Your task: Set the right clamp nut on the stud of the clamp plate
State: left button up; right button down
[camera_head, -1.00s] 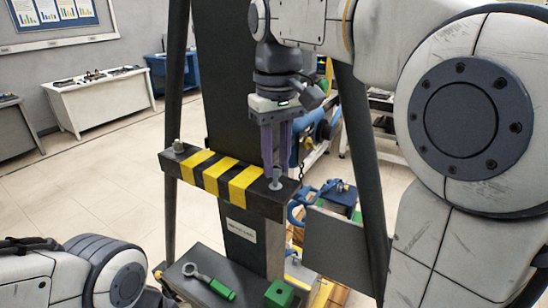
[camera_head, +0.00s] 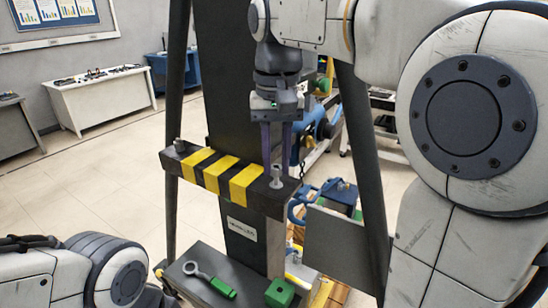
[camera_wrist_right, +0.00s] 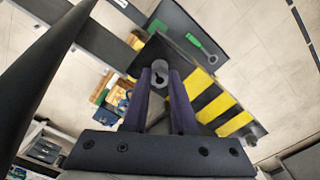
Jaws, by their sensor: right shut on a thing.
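The clamp plate (camera_head: 222,181) is a dark bar with yellow and black stripes, lying level across a dark upright column. My right gripper (camera_head: 276,172) points straight down over the plate's right end, its purple fingers around the small grey right clamp nut (camera_head: 276,178). The nut stands upright over the plate there. In the right wrist view the grey nut (camera_wrist_right: 159,80) sits between the fingertips. The stud is not clearly visible, so I cannot tell how far the nut is seated. Another grey nut (camera_head: 178,145) stands on the plate's left end. My left gripper is out of view.
Below the plate, a dark tray (camera_head: 222,258) holds a green-handled ring tool (camera_head: 213,281) and a green block (camera_head: 280,293). A blue clamp-like part (camera_head: 318,196) lies to the right. Dark slanted posts flank the column. The floor at left is clear.

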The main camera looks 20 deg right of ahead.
jog(key=c, duration=0.6)
grip_release()
notch_tip(320, 180, up, 10)
jog(key=s+a+f+n+b, duration=0.1)
jog(key=s+a+f+n, duration=0.15)
jog(key=a+f, duration=0.35)
jog(key=s+a+f+n+b, duration=0.1)
jog(key=s+a+f+n, duration=0.2)
jog(key=f, duration=0.6)
jog(key=s+a+f+n, duration=0.1)
jog(key=s+f, duration=0.3)
jog(key=f, duration=0.2)
jog(key=s+a+f+n+b, duration=0.1)
jog(key=s+f+n, duration=0.1)
jog(key=s+f, duration=0.2)
jog(key=s+a+f+n+y, duration=0.1)
jog(key=s+f+n, duration=0.1)
jog(key=s+f, duration=0.2)
jog(key=shift+s+a+f+n, duration=0.1)
jog(key=shift+f+n, duration=0.05)
jog(key=shift+f, duration=0.75)
jog(key=shift+s+a+f+n, duration=0.1)
jog(key=shift+f, duration=0.8)
